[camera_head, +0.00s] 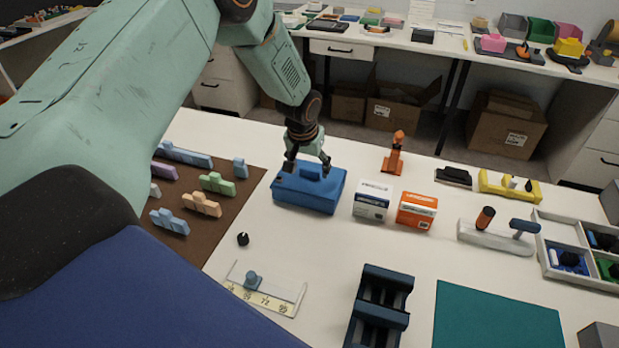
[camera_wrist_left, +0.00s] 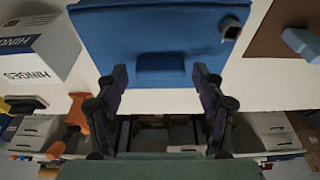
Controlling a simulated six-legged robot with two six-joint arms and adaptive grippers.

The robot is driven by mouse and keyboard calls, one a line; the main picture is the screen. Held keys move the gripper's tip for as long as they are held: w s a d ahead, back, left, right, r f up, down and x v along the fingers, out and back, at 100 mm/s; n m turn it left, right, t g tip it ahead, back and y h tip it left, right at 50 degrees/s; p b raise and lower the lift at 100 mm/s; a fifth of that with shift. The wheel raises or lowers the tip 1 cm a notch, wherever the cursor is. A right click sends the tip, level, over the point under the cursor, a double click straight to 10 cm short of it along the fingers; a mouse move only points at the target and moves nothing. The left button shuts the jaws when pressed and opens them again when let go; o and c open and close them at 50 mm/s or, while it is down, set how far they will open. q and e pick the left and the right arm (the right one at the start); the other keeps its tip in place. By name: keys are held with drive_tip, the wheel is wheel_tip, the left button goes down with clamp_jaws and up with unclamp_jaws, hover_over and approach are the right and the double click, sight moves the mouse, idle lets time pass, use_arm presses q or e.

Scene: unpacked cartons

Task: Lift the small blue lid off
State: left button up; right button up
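The blue lid (camera_head: 312,186) sits on a blue box (camera_head: 304,205) near the middle of the white table. A raised block handle (camera_head: 311,171) stands on the lid; in the wrist view the handle (camera_wrist_left: 160,66) shows in front of the fingertips. My left gripper (camera_head: 306,164) points down over the lid. Its two fingers (camera_wrist_left: 157,80) are spread to either side of the handle, with visible gaps and nothing held. I cannot tell how far the fingertips are above the lid. My right gripper is not in view.
A white-and-blue hinges carton (camera_head: 371,202) and an orange carton (camera_head: 416,211) stand close right of the box. An orange clamp-like tool (camera_head: 394,155) stands behind them. A brown mat (camera_head: 222,222) with several coloured blocks lies left. A black knob (camera_head: 243,239) lies in front.

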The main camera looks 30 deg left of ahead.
sight(309, 170)
use_arm(q)
drive_tip(key=shift+a+f, duration=0.1)
drive_tip(key=shift+a, duration=0.05)
drive_tip(key=c, duration=0.3)
drive_tip(key=shift+w+d, duration=0.15)
drive_tip(key=shift+d, duration=0.05)
drive_tip(key=c, duration=0.4)
drive_tip(key=shift+a, duration=0.15)
drive_tip(key=c, duration=0.3)
drive_tip(key=shift+r, duration=0.25)
wheel_tip(309, 170, up, 10)
drive_tip(key=shift+f+p, duration=0.2)
drive_tip(key=shift+p, duration=0.15)
